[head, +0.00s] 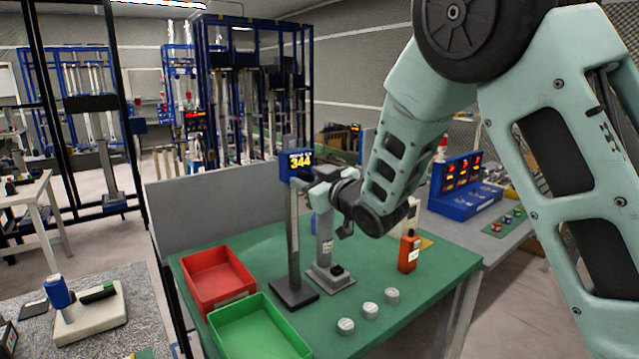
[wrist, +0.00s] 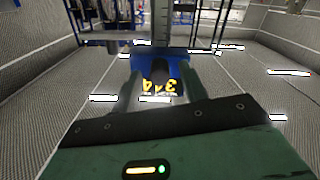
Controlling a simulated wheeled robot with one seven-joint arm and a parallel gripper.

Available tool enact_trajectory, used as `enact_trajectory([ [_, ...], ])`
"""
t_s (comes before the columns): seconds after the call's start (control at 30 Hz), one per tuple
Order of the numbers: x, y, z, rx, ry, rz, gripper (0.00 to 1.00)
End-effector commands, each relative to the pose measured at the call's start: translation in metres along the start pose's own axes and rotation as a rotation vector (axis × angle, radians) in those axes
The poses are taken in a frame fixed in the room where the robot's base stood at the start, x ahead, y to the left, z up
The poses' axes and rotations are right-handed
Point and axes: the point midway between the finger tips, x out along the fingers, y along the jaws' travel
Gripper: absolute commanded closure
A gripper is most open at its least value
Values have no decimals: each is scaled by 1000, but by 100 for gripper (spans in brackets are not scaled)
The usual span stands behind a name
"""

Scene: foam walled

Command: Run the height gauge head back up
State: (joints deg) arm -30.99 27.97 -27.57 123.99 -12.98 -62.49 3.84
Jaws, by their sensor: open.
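The height gauge stands on the green table, with a dark base (head: 293,293) and an upright scale column (head: 293,235). Its blue display (head: 296,164) is near the column's top and reads 344 in yellow. In the wrist view the display (wrist: 176,88) appears upside down, with the column (wrist: 160,22) beyond it. My gripper (wrist: 158,88) is open, one finger on each side of a dark part in front of the display. I cannot tell whether the fingers touch it. In the head view my arm reaches in from the right, and my fingertips are hard to make out beside the column.
A grey stand (head: 330,277) is close to the right of the gauge. A red bin (head: 245,297) and a green bin (head: 290,335) lie at left. Three pale round pieces (head: 371,311) and an orange device (head: 409,252) are on the table. A grey panel (head: 215,219) edges the back.

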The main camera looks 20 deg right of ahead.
Motion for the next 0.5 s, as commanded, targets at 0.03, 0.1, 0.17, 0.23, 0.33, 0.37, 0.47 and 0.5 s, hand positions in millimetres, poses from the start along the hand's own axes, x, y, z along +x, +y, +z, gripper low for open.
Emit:
enact_trajectory([
  [0.03,-3,0,0,1,1,1,57],
  [0.1,-10,0,2,1,0,1,57],
  [0.17,-19,0,2,2,1,2,57],
  [0.23,-33,0,3,3,2,2,57],
  [0.33,-55,0,3,3,2,2,57],
  [0.37,-62,0,3,3,2,2,57],
  [0.47,-84,0,2,3,2,2,57],
  [0.5,-93,0,2,3,2,2,57],
])
